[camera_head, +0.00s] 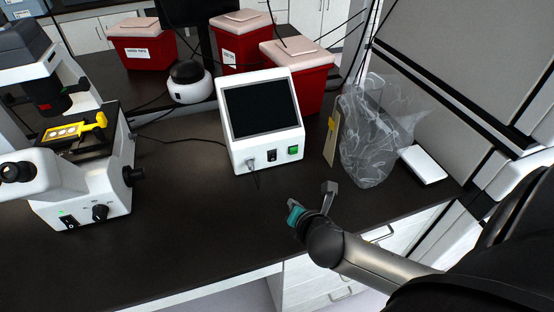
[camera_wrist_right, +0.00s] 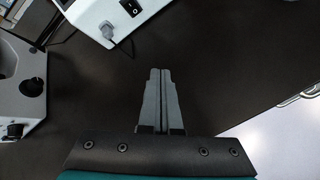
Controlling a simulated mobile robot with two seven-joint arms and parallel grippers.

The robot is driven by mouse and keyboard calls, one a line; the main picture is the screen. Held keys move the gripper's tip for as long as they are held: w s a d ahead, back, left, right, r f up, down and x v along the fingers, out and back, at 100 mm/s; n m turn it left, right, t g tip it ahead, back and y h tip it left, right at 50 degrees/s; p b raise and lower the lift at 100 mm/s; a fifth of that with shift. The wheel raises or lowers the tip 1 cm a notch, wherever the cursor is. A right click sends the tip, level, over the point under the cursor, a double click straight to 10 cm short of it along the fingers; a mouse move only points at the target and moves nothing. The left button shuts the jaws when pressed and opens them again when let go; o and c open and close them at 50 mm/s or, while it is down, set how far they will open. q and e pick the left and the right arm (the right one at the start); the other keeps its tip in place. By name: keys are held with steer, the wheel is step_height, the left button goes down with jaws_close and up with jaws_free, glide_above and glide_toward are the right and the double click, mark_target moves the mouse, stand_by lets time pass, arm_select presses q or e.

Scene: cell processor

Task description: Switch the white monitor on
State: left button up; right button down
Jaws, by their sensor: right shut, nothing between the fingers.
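The white monitor (camera_head: 262,120) stands on the dark bench in the middle of the head view, with a dark, blank screen. Its lower front has a plugged-in cable, a black rocker switch (camera_head: 272,155) and a green button (camera_head: 293,150). In the right wrist view, the monitor (camera_wrist_right: 92,14) shows at the top left, with the black switch (camera_wrist_right: 131,7) at the upper edge. My right gripper (camera_head: 328,190) is in front of the monitor, to its lower right, apart from it. Its fingers (camera_wrist_right: 160,75) are shut and empty, pointing towards the monitor's side of the bench. My left gripper is not in view.
A white microscope (camera_head: 75,180) stands at the left. Red bins (camera_head: 305,85) and a small round white device (camera_head: 188,92) are behind the monitor. A clear plastic bag (camera_head: 372,140) and a white box (camera_head: 424,164) are at the right. The bench front is clear.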

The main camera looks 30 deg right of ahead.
steer(key=shift+w+d+r+n+t+y, duration=0.1)
steer(key=shift+w+d+r+n+t, duration=0.4)
steer(key=shift+n, duration=0.9)
steer(key=shift+w+d+r+n+t+y, duration=0.2)
steer(key=shift+w+n, duration=0.45)
steer(key=shift+n, duration=0.75)
steer(key=shift+w+d+r+n+t, duration=0.3)
steer(key=shift+w+r+n, duration=0.25)
steer(key=shift+n, duration=0.85)
steer(key=shift+f, duration=0.1)
steer(key=b, duration=0.2)
glide_toward(273, 157)
steer(key=f, duration=0.2)
steer(key=w+f, duration=0.1)
steer(key=shift+d+f, duration=0.1)
steer(key=shift+f, duration=0.3)
steer(key=shift+w+d+r+p, duration=0.1)
steer(key=shift+w+r+p, duration=0.1)
steer(key=shift+w, duration=0.35)
steer(key=shift+w+d+r+p, duration=0.15)
steer(key=shift+w+p, duration=0.05)
steer(key=shift+w, duration=0.4)
steer(key=shift+w+d+r, duration=0.2)
steer(key=shift+w, duration=0.6)
